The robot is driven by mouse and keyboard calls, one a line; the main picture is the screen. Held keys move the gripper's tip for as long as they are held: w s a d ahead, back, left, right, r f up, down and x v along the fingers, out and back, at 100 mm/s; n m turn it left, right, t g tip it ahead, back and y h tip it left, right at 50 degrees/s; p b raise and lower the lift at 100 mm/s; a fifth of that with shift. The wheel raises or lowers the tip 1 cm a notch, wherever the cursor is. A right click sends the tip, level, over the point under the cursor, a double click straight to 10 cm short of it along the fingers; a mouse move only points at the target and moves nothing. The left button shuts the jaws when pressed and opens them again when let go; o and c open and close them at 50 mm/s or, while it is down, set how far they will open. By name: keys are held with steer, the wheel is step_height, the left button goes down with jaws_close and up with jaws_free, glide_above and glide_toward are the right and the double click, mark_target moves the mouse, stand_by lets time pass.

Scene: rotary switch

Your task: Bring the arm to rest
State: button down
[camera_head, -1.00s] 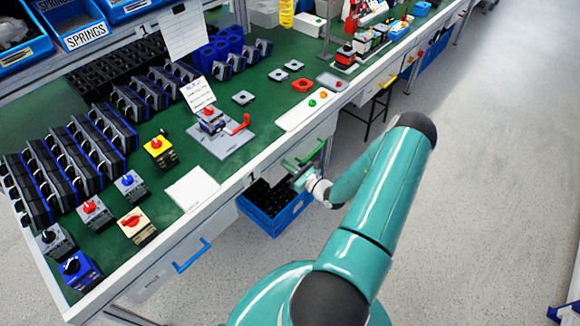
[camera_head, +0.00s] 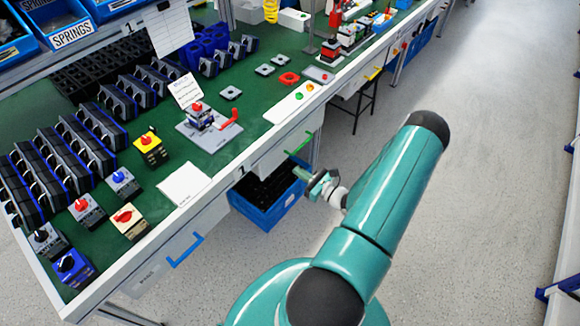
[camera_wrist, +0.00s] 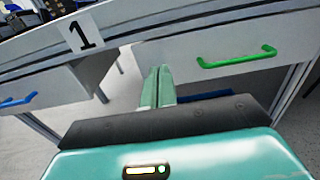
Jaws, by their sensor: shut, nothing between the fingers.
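My gripper (camera_head: 307,180) is in the air in front of the workbench, off its front edge and near the drawer with the green handle (camera_head: 299,143). In the wrist view its two green fingers (camera_wrist: 158,84) are together, with nothing between them. They point at the drawer front (camera_wrist: 215,50), and the green handle (camera_wrist: 237,58) is to their right, apart from them. My teal arm (camera_head: 395,190) is bent and raised over the floor to the right of the bench.
A blue crate (camera_head: 268,219) stands under the bench, below my gripper. A drawer with a blue handle (camera_head: 186,251) is to the left. Rotary switches, such as a red-knobbed one (camera_head: 87,212), stand on the green bench top (camera_head: 215,195).

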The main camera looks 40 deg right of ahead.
steer(key=shift+s+d, duration=0.15)
steer(key=shift+s, duration=0.65)
steer(key=shift+s+d, duration=0.1)
steer(key=shift+s, duration=0.65)
steer(key=shift+w+r, duration=0.1)
